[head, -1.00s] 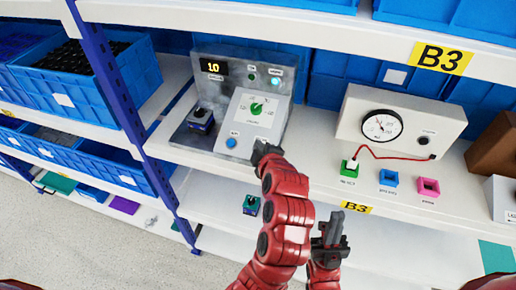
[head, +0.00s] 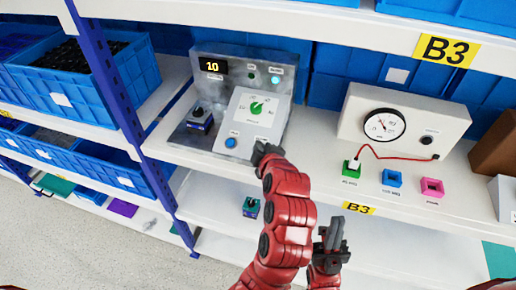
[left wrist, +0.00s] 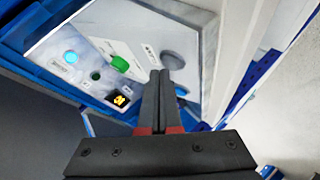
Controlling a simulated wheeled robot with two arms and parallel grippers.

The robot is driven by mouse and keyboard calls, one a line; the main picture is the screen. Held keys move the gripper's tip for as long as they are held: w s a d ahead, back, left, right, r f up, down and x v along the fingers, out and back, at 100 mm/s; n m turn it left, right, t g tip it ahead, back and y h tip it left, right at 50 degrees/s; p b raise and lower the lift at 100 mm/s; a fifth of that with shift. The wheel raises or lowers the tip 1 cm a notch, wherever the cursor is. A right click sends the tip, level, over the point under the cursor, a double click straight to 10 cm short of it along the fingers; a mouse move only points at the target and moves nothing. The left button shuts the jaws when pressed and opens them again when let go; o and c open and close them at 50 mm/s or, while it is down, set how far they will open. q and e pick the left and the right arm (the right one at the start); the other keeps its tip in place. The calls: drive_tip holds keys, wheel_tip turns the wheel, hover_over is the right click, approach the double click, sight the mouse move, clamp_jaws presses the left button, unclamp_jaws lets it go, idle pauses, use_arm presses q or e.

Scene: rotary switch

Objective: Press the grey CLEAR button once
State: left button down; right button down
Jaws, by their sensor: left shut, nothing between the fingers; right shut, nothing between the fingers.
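The control panel (head: 212,65) stands on the shelf, with a display reading 10, a green knob (head: 257,108) and a blue button (head: 231,142). My left gripper (head: 259,148) is shut and empty in front of the panel's lower right part. It hides the grey button in the head view. In the left wrist view the grey button (left wrist: 172,59) shows as a round disc just beyond and slightly right of the shut fingertips (left wrist: 160,73). Whether they touch it I cannot tell. My right gripper (head: 332,222) is shut and empty, lower and to the right, away from the panel.
A gauge box (head: 355,105) with a red cable stands to the right, with green, blue (head: 391,178) and pink (head: 432,187) sockets in front. A small dark switch block (head: 199,120) sits left of the knob plate. A blue upright (head: 105,85) and bins (head: 115,95) are at left.

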use_arm(q)
drive_tip(key=shift+w+f+b, duration=0.15)
drive_tip(key=shift+f+b, duration=0.25)
drive_tip(key=shift+b, duration=0.4)
idle(0.4)
drive_tip(key=shift+r, duration=0.15)
idle(0.3)
drive_tip(key=shift+s+r, duration=0.3)
drive_tip(key=shift+r, duration=0.35)
drive_tip(key=shift+r, duration=0.1)
drive_tip(key=r, duration=0.1)
drive_tip(key=s+r, duration=0.1)
drive_tip(key=r, duration=0.2)
drive_tip(key=shift+s+a+r+p, duration=0.25)
drive_tip(key=shift+s+a+p, duration=0.1)
drive_tip(key=shift+s, duration=0.05)
idle(0.5)
